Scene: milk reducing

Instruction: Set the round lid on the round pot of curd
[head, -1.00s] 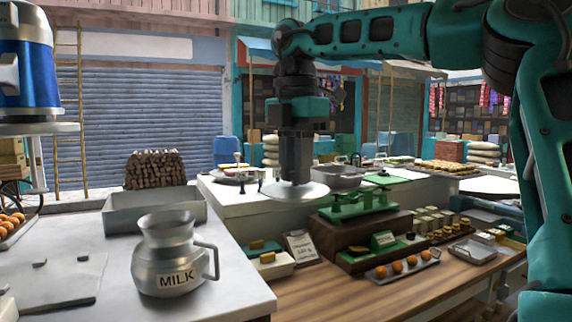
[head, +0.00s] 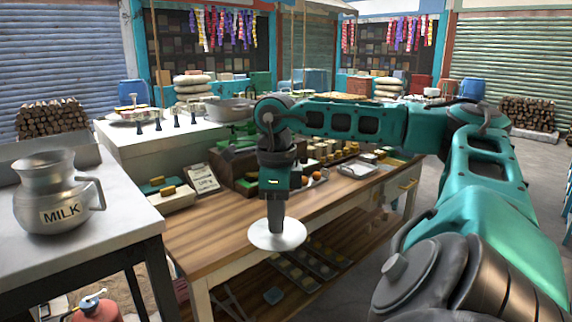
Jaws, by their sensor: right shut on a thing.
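My right gripper (head: 276,212) points down and is shut on the pale round lid (head: 277,235), which hangs level below the fingers. In the picture the lid is in front of the wooden table's front edge, clear of other things. A round grey metal pot (head: 231,109) stands at the back on the white counter, partly behind my arm. I cannot see whether it holds curd, and no other round pot of curd is clearly seen. My left gripper is out of view.
A metal milk jug (head: 52,195) stands on the grey table (head: 105,222) at left. The wooden table (head: 215,250) holds a price card (head: 203,180), a butter dish (head: 168,197) and a green scale partly behind my arm. A lower shelf has trays of small items.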

